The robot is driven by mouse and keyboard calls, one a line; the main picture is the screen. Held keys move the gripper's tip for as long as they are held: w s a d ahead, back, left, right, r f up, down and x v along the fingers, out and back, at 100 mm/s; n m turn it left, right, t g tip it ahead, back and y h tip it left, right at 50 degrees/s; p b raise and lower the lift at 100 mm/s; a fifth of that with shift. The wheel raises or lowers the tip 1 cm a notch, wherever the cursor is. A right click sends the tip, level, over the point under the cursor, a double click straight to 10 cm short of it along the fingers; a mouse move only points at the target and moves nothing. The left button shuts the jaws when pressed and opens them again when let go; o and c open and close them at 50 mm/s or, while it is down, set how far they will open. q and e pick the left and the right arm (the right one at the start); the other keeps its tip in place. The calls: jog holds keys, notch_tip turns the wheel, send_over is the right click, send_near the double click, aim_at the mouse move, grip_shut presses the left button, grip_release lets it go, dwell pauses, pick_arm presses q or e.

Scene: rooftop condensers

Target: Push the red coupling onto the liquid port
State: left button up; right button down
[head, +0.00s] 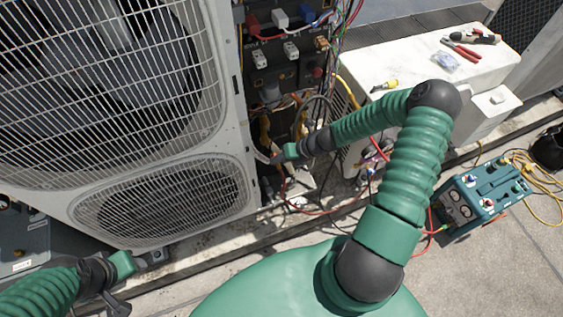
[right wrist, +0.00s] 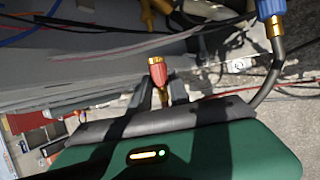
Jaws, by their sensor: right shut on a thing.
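The red coupling (right wrist: 158,76), with a brass end, stands between the fingers of my right gripper (right wrist: 162,90) in the right wrist view. The gripper is shut on it. In the head view my right gripper (head: 273,159) is at the lower service opening of the condenser (head: 233,100), and the coupling is too small to make out there. I cannot pick out the liquid port for certain in either view. A blue coupling (right wrist: 270,9) with a brass end sits on a dark bent pipe at the right. My left gripper (head: 122,268) is low at the left, its jaws unclear.
Wires and hoses crowd the open service bay (head: 285,75). A white unit (head: 425,60) holds red-handled pliers (head: 460,50) and a small bag. A teal gauge box (head: 482,195) with red and yellow hoses stands on the roof at right. The floor at lower right is clear.

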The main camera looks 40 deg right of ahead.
pick_arm(q)
jog(key=shift+d+r, duration=0.2)
jog(key=shift+d, duration=0.1)
pick_arm(e)
jog(key=w, duration=0.1)
jog(key=w+d, duration=0.1)
jog(key=shift+w, duration=0.35)
pick_arm(q)
jog(key=shift+a+r, duration=0.1)
jog(key=shift+a, duration=0.05)
jog(key=shift+r+p, duration=0.55)
jog(key=shift+p, duration=0.2)
pick_arm(e)
jog(key=shift+r, duration=0.15)
pick_arm(q)
jog(key=shift+r+p, duration=0.7)
jog(key=shift+p, duration=0.05)
pick_arm(e)
jog(key=shift+w+d, duration=0.2)
jog(key=shift+w, duration=0.5)
jog(key=shift+w+d, duration=0.15)
jog(key=shift+w, duration=0.5)
dwell(0.5)
jog(key=c, duration=1.1)
grip_release()
jog(key=shift+c, duration=0.2)
